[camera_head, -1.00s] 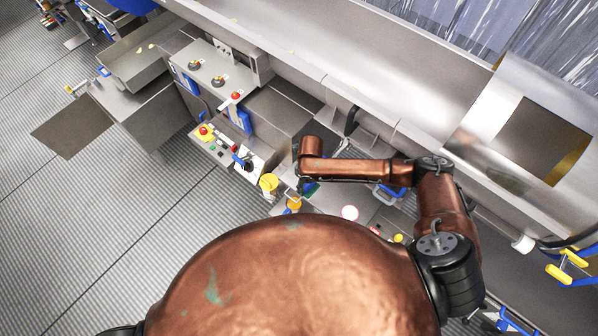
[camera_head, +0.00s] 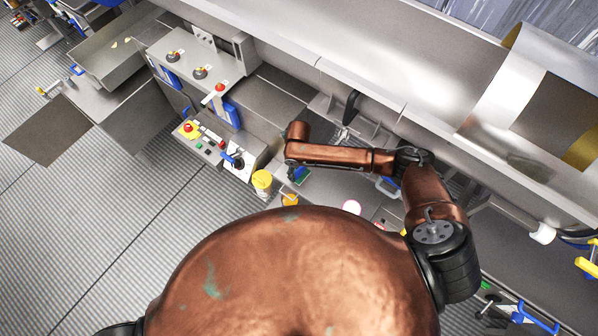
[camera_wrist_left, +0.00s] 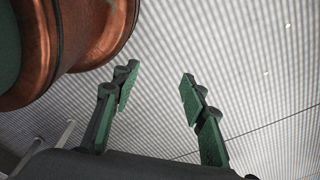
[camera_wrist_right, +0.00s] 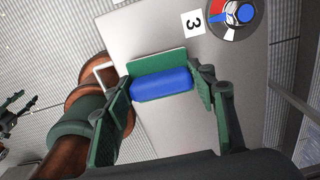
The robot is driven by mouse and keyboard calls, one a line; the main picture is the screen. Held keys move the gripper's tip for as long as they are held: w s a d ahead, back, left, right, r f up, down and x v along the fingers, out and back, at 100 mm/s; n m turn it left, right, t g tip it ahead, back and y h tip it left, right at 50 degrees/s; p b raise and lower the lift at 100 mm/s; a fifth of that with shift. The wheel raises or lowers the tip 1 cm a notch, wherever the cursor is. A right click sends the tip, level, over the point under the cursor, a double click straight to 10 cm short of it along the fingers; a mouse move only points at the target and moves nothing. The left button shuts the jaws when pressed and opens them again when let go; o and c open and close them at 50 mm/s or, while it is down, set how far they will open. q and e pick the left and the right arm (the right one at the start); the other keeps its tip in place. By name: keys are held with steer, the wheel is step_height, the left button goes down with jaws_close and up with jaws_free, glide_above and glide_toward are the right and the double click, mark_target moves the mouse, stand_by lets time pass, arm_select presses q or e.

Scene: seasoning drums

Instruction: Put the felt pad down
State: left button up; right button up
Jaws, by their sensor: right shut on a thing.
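The felt pad appears in the right wrist view as a green pad (camera_wrist_right: 172,62) with a blue rounded grip (camera_wrist_right: 162,84). My right gripper (camera_wrist_right: 163,92) is shut on it, with one green finger at each end of the blue grip. The pad is over a plain grey panel (camera_wrist_right: 155,32); I cannot tell whether it touches it. My left gripper (camera_wrist_left: 157,84) is open and empty above the ribbed floor.
A large metal drum (camera_head: 500,110) stands behind.

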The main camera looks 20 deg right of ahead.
steer(key=shift+w+a+f, duration=0.1)
steer(key=shift+f, duration=0.35)
steer(key=shift+r, duration=0.2)
steer(key=shift+c, duration=0.4)
steer(key=o, duration=0.6)
steer(key=shift+f, duration=0.15)
steer(key=o, duration=0.5)
arm_select(q)
steer(key=shift+w+f, duration=0.3)
arm_select(e)
steer(key=shift+f, duration=0.15)
step_height(320, 180, up, 8)
steer(key=p, duration=0.6)
steer(key=shift+p, duration=0.3)
arm_select(q)
step_height(320, 180, up, 7)
steer(key=shift+f, duration=0.15)
